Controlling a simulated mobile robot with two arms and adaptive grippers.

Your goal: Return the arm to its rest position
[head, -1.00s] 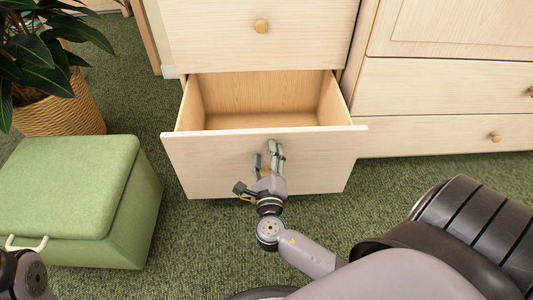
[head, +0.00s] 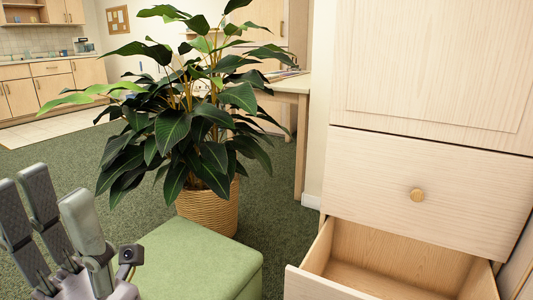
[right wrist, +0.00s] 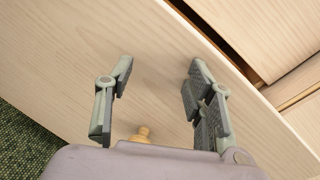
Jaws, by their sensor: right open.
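My left gripper (head: 55,190) is at the lower left of the head view, fingers pointing up and spread apart, with nothing between them. My right gripper is out of the head view. In the right wrist view my right gripper (right wrist: 158,80) is open, its two fingers apart in front of a pale wooden drawer front (right wrist: 60,95). A round brass knob (right wrist: 143,134) shows low between the finger bases; I cannot tell whether they touch it. In the head view the open, empty drawer (head: 385,275) is at the lower right.
A green ottoman (head: 195,262) stands left of the open drawer. Behind it is a large leafy plant in a woven basket (head: 210,208). The shut drawer above has a brass knob (head: 417,195). A table (head: 290,85) stands behind the plant. Green carpet (head: 60,155) is clear at the left.

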